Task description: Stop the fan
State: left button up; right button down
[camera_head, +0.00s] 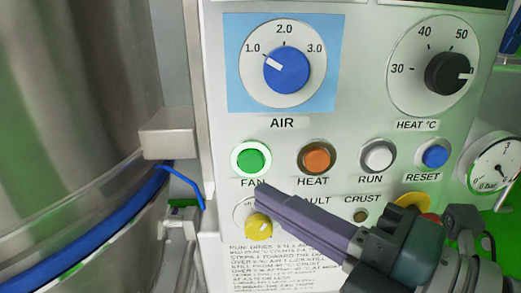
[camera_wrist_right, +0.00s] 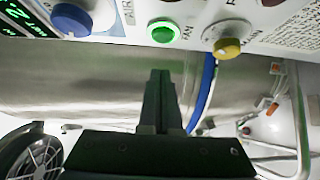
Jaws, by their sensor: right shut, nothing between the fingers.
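The green FAN button (camera_head: 251,159) sits in a white ring on the panel, at the left end of a row of buttons. It looks lit green. It also shows at the top of the right wrist view (camera_wrist_right: 163,32). My right gripper (camera_head: 267,197) comes in from the lower right, its fingers shut and empty. In the head view its tips lie just below the FAN label and hide part of the FAULT label. In the right wrist view the shut fingertips (camera_wrist_right: 160,75) point below the green button, apart from it. My left gripper is not in view.
The orange HEAT button (camera_head: 317,158), white RUN button (camera_head: 378,157) and blue RESET button (camera_head: 435,155) stand to the right. A yellow knob (camera_head: 259,226) sits close below my fingertips. The blue AIR dial (camera_head: 286,69) is above. A steel vessel (camera_head: 75,110) stands at left.

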aim_at(242, 164)
jog(key=w, duration=0.4)
jog(key=shift+w+a, duration=0.35)
jog(key=shift+a, duration=0.05)
jog(key=shift+w, duration=0.1)
